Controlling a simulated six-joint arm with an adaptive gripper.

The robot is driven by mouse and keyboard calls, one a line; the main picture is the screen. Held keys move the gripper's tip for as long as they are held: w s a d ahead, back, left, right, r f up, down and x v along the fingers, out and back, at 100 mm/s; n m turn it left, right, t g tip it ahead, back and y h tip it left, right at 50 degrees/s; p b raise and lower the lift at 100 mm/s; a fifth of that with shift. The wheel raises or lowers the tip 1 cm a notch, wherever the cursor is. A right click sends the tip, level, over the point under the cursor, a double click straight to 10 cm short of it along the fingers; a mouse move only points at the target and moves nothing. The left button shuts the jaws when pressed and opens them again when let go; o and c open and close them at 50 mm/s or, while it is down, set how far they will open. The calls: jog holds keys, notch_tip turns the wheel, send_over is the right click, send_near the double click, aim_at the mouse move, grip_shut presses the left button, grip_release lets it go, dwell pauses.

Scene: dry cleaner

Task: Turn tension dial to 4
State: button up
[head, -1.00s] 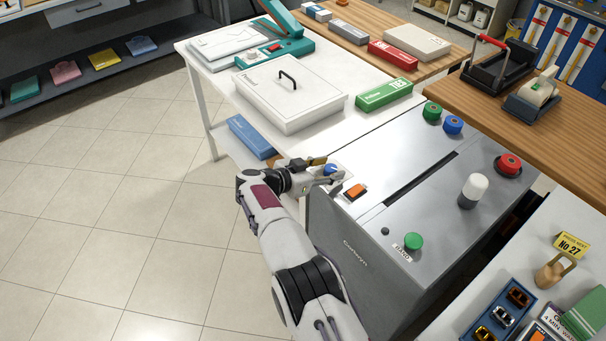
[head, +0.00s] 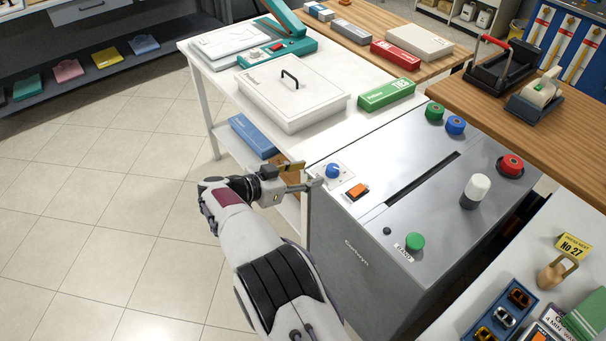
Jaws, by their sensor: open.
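The tension dial is most likely the small blue knob (head: 332,171) on a white plate at the left corner of the grey machine's top (head: 420,140). Its number marks are too small to read. My gripper (head: 303,177) is open and empty, just left of the dial and apart from it, near the machine's left edge. One finger is close to the corner of the dial's plate.
An orange switch (head: 357,191) sits right beside the dial. A green button (head: 414,241), a white-topped post (head: 475,191) and a red knob (head: 511,165) stand on the machine. A white table (head: 225,95) with boxes lies behind. Open floor is at left.

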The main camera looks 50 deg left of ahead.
jog(key=shift+s+r, duration=0.2)
jog(key=shift+s, duration=0.2)
jog(key=shift+w, duration=0.1)
